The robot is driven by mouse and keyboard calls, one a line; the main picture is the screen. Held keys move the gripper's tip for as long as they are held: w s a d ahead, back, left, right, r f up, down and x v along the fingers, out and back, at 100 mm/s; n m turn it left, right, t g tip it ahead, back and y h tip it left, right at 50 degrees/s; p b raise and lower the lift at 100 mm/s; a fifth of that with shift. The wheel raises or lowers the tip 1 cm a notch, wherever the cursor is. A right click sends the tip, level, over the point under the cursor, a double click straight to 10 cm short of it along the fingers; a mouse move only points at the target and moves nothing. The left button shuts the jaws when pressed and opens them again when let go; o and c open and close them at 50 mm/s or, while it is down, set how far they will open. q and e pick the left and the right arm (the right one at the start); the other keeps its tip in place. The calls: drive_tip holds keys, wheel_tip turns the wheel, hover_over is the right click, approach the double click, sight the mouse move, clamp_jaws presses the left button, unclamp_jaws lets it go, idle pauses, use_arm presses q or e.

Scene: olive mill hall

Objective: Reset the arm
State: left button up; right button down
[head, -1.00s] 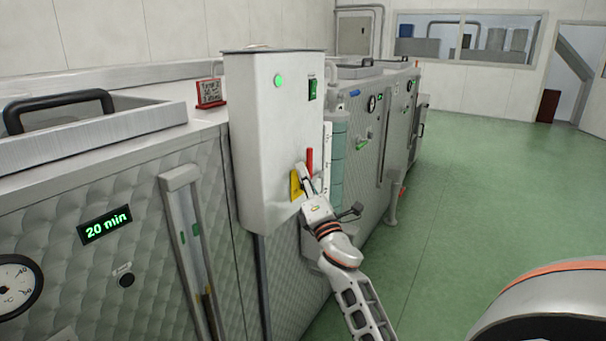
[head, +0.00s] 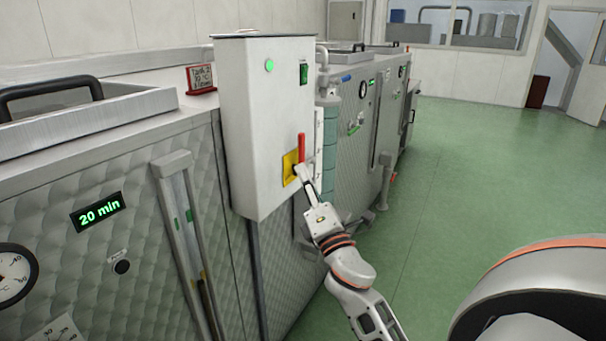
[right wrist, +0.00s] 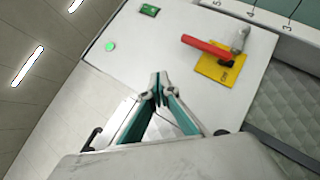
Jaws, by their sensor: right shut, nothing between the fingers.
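My right gripper (head: 299,172) is in front of the white control cabinet (head: 262,120), its fingers together and empty. In the head view its tips overlap the yellow plate (head: 289,165), just below the red handle (head: 301,147). In the right wrist view the closed fingertips (right wrist: 158,84) are apart from the red handle (right wrist: 206,46) and the yellow plate (right wrist: 220,71), which lie to their right. The handle points up along the cabinet face in the head view. My left gripper is not in view.
The cabinet has a lit green lamp (head: 269,66) and a green switch (head: 303,74). The green floor (head: 460,170) to the right is open.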

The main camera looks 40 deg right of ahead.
drive_tip(key=s+a+f+m+g+y, duration=0.1)
drive_tip(key=a+f+m+g+y, duration=0.15)
drive_tip(key=f, duration=0.55)
drive_tip(key=s+a+f+m+g+y, duration=0.1)
drive_tip(key=s+a+f+m, duration=0.2)
drive_tip(key=f, duration=0.6)
drive_tip(key=a+f+m+g+y, duration=0.1)
drive_tip(key=a+f+m+g, duration=0.2)
drive_tip(key=f, duration=0.5)
drive_tip(key=s+a+f+m+g+y, duration=0.2)
drive_tip(key=s+a+f+m, duration=0.2)
drive_tip(key=s+a+f, duration=0.3)
drive_tip(key=s+a+f+m+g+y, duration=0.2)
drive_tip(key=s+a+f, duration=0.4)
drive_tip(key=s+f, duration=0.5)
wheel_tip(320, 180, down, 3)
drive_tip(key=shift+a+f+m+g, duration=0.15)
drive_tip(key=shift+a+m+g, duration=0.4)
drive_tip(key=shift+m, duration=0.6)
